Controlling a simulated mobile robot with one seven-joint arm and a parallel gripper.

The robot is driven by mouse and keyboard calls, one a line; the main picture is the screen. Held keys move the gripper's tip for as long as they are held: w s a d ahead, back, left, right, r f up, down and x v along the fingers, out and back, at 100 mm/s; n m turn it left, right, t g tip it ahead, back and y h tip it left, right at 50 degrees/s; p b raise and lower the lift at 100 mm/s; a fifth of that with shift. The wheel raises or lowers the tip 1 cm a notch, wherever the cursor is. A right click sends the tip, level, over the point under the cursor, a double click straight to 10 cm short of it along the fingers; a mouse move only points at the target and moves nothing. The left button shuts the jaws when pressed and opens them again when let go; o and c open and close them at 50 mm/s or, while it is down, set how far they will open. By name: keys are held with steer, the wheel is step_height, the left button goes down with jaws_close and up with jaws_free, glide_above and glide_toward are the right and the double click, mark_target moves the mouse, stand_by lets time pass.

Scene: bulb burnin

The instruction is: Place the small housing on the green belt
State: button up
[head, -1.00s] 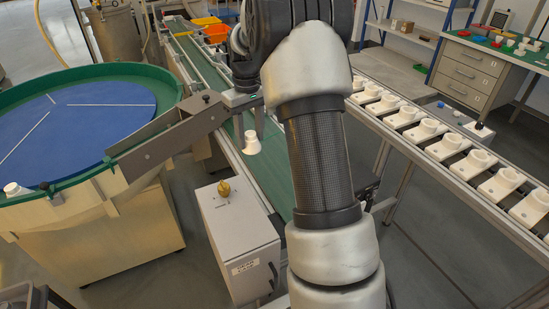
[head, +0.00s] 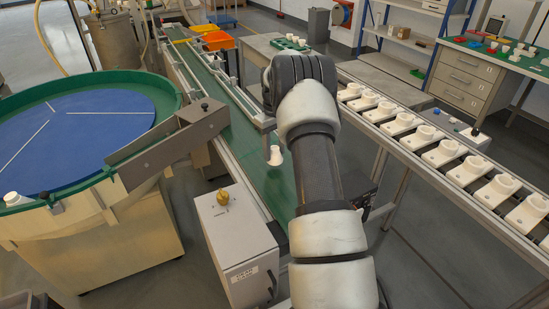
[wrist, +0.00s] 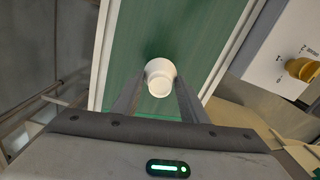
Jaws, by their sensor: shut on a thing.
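The small white housing (head: 275,155) is held upright by my gripper (head: 270,143), above the green belt (head: 247,150) near its right edge in the head view. My arm hides part of the belt beyond it. In the wrist view the housing (wrist: 160,76) sits between the fingertips of my gripper (wrist: 160,92), with the green belt (wrist: 195,35) behind it. I cannot tell whether the housing touches the belt.
A bowl feeder with a blue disc (head: 75,135) and a metal chute (head: 172,150) stands left of the belt. A grey control box (head: 237,240) with a yellow knob stands in front. A rack of white fixtures (head: 445,153) runs along the right.

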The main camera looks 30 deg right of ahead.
mark_target(275, 156)
steer(key=shift+f, duration=1.5)
steer(key=shift+f, duration=0.15)
steer(key=o, duration=1)
